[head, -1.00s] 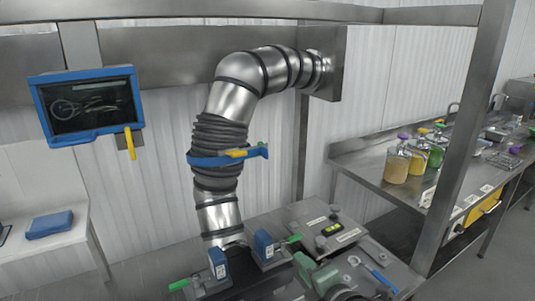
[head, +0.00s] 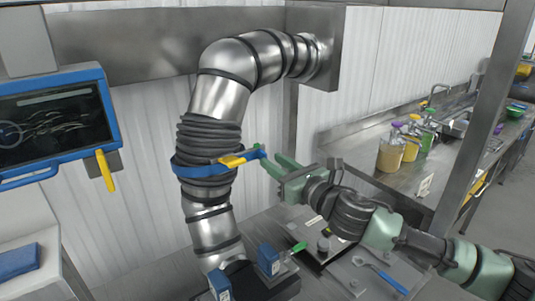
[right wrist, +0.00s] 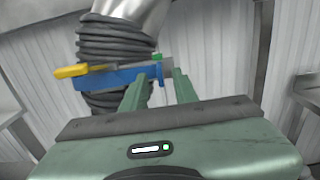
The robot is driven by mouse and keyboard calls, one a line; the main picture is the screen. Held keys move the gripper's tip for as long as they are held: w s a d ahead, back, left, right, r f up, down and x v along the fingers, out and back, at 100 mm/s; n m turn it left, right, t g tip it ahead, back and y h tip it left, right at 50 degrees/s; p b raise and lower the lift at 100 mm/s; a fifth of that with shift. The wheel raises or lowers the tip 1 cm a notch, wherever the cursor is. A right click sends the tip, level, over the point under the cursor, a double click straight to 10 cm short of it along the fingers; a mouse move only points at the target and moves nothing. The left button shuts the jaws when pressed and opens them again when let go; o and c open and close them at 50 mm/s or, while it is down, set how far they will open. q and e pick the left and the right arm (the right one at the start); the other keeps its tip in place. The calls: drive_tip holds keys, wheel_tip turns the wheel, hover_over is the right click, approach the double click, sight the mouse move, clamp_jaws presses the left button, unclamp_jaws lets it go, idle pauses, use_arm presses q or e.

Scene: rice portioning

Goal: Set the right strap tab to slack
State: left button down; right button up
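A blue strap (head: 195,168) goes around the black ribbed sleeve of the steel pipe; it also shows in the right wrist view (right wrist: 120,77). A yellow lever (head: 232,160) lies along its front. At its right end is a blue tab (head: 263,154) with a small green piece (head: 256,146). My right gripper (head: 274,164) is just right of this tab, fingers pointing at it. In the right wrist view the right gripper (right wrist: 160,75) has its fingers apart, with the blue tab end (right wrist: 162,82) seen in the gap; contact cannot be told. My left gripper is out of view.
A screen in a blue frame (head: 55,120) with a yellow handle (head: 105,170) is at left. Below the pipe is a steel bench with blue blocks (head: 268,258) and green levers (head: 299,247). Bottles (head: 391,152) stand on the right counter.

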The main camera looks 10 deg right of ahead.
drive_tip(key=x, duration=0.3)
drive_tip(key=shift+w+a+f, duration=0.1)
drive_tip(key=shift+w+f, duration=0.05)
drive_tip(key=shift+w, duration=0.05)
clamp_jaws()
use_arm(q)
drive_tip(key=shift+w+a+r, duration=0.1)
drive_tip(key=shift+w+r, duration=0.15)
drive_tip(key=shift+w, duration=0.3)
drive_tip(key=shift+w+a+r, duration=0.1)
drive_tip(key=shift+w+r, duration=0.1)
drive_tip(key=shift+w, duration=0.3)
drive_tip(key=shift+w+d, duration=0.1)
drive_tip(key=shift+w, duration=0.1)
